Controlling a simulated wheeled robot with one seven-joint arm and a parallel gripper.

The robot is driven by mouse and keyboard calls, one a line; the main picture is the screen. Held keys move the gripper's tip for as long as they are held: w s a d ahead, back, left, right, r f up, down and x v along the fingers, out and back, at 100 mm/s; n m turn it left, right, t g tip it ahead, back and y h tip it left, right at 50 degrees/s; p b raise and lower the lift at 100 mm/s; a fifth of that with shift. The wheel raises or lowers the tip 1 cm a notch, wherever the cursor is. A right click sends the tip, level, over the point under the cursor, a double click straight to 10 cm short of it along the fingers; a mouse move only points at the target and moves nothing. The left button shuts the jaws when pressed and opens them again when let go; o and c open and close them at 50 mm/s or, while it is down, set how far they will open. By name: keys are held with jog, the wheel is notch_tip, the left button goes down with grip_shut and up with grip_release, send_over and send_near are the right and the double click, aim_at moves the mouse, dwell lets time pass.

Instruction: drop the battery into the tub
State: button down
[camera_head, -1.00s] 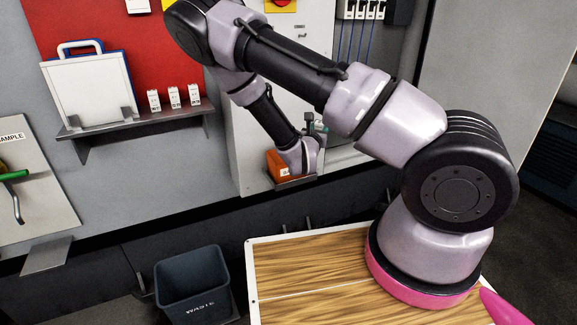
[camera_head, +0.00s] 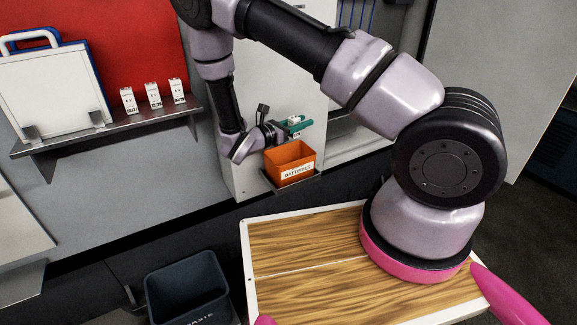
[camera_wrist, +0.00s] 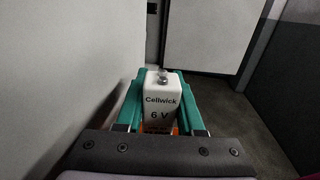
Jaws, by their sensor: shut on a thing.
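The white battery (camera_wrist: 160,100), marked Cellwick 6 V, is between the teal fingers of my gripper (camera_wrist: 161,76) in the wrist view, its metal terminals showing at the top. In the head view my gripper (camera_head: 297,124) is above the orange tub (camera_head: 277,171), near its back right side. The tub is labelled BATTERIES and stands on a small grey shelf. A sliver of orange shows below the battery in the wrist view. I cannot make out the battery clearly in the head view.
A shelf (camera_head: 100,137) at the left holds several small white labelled blocks and a white case (camera_head: 50,90). A dark waste bin (camera_head: 187,285) stands on the floor below. The grey cabinet (camera_head: 245,110) is close behind my gripper.

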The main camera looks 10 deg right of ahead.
jog(key=shift+f, duration=1.2)
jog(key=shift+c, duration=2.2)
grip_release()
jog(key=v, duration=1)
jog(key=shift+s+a, duration=0.25)
jog(key=shift+a, duration=0.1)
jog(key=shift+a, duration=0.1)
